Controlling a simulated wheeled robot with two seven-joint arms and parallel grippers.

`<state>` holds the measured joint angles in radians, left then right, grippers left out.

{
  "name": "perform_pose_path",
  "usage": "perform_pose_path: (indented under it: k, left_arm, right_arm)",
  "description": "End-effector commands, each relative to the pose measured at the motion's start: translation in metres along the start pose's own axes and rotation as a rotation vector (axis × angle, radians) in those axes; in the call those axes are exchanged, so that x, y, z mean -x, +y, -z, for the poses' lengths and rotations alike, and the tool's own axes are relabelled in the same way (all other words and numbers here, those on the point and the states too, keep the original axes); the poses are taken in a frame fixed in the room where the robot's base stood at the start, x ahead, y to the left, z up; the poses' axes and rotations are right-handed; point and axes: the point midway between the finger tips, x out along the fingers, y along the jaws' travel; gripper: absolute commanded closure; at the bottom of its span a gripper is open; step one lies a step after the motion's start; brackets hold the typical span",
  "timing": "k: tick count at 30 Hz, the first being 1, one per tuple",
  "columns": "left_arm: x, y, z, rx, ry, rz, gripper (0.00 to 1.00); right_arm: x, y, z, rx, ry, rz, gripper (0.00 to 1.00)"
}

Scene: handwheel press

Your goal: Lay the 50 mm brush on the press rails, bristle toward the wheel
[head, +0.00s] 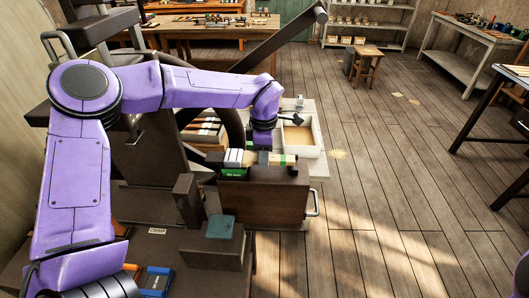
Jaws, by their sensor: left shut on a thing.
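My left gripper (263,156) points down at the top of the dark brown box, at the near side of the press. I cannot make out the press rails clearly. My right gripper is out of view.
The dark brown box (264,203) has a metal handle on its right side. A pale tray (298,136) stands on a bench just behind the gripper. A teal block (221,227) sits in front. The wooden floor (400,190) to the right is clear.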

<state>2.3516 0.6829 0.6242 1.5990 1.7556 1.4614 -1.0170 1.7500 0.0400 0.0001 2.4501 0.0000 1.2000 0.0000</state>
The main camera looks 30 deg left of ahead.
Motion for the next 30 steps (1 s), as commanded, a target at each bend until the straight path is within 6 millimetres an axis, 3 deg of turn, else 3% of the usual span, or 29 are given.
perform_pose_path:
  k: [4,5,6,7,14,18,25,30]
  left_arm:
    - [-0.004,0.0,0.0,0.0,0.0,0.0,1.0]
    - [-0.003,0.0,0.0,0.0,0.0,0.0,0.59]
    - [-0.003,0.0,0.0,0.0,0.0,0.0,0.46]
    - [-0.003,0.0,0.0,0.0,0.0,0.0,0.43]
    - [-0.003,0.0,0.0,0.0,0.0,0.0,0.43]
    - [-0.008,0.001,-0.001,0.0,0.001,-0.004,0.43]
    - [0.046,0.0,0.0,0.002,-0.004,-0.007,0.43]
    - [0.086,-0.001,0.001,0.001,0.0,-0.003,0.43]
  right_arm:
    - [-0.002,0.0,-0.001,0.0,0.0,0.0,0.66]
    - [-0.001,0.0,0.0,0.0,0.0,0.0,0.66]
    - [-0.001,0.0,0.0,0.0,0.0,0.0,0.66]
    - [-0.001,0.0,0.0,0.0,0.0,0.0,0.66]
    - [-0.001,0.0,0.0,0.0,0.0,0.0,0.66]
    - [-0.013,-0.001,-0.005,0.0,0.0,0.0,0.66]
    - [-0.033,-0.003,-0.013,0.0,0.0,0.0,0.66]
    - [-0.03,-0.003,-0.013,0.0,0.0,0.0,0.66]
